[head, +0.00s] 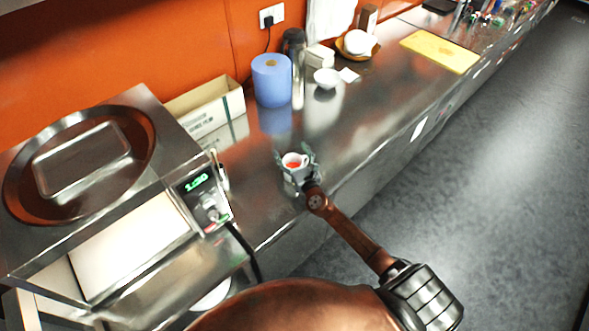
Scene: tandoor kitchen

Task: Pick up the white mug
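The white mug (293,158) is on the steel counter in the middle of the head view, upright, with something red inside it. My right gripper (298,163) is at the mug, its fingers spread to either side of it. The view is too small to tell whether the fingers press on the mug or stand just clear of it. The gripper hides the near side and base of the mug, so I cannot tell whether it rests on the counter. My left gripper is not in view.
A steel machine with a green display (197,182) stands at the left. Behind the mug are a blue paper roll (271,80), a dark flask (294,66), a cardboard box (207,107) and a white bowl (326,77). A yellow board (440,51) lies farther right. The counter around the mug is clear.

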